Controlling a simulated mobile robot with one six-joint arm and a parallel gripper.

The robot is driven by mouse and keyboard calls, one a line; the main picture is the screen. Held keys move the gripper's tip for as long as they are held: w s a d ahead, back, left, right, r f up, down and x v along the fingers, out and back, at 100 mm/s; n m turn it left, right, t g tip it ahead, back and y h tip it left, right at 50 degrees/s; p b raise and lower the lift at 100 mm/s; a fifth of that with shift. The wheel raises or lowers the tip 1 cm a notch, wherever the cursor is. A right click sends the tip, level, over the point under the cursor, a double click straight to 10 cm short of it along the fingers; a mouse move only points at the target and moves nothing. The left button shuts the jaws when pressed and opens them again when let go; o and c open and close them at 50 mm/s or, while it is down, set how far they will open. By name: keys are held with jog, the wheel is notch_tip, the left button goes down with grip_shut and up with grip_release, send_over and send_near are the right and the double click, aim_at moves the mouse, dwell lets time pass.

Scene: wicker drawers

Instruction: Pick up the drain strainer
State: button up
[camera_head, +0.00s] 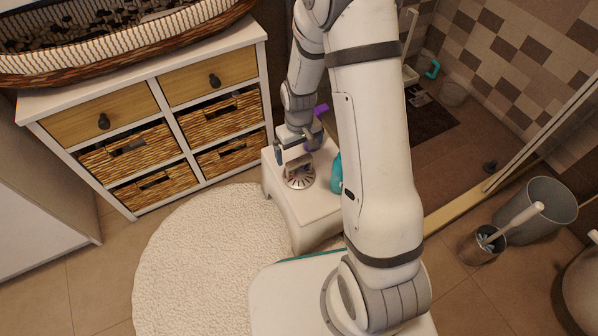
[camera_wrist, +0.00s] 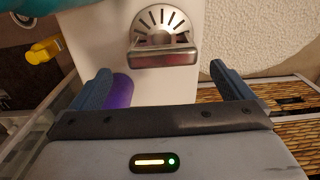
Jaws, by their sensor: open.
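The drain strainer (camera_head: 299,180) is a round metal piece with dark radial slots. It sits on top of a white stool (camera_head: 314,200) in the head view. In the wrist view the strainer (camera_wrist: 160,20) is at the top centre, with a shiny squarish metal part on its near side. My gripper (camera_head: 297,150) is open just behind the strainer in the head view. In the wrist view my gripper (camera_wrist: 161,72) has its two blue-grey fingers wide apart, with the strainer beyond the tips, between their lines. Nothing is held.
A purple object (camera_wrist: 118,92) is close by the left finger in the wrist view. A teal bottle (camera_head: 336,174) stands at the stool's right, partly behind my arm. A wicker drawer cabinet (camera_head: 190,122) is at left. A round cream rug (camera_head: 190,250) lies in front.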

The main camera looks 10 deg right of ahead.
aim_at(299, 160)
jog(key=f+b, duration=0.2)
jog(key=f, duration=0.1)
jog(key=f+b, duration=0.1)
jog(key=f, duration=0.1)
jog(key=shift+s, duration=0.4)
jog(key=shift+r, duration=0.15)
jog(key=c, duration=1.1)
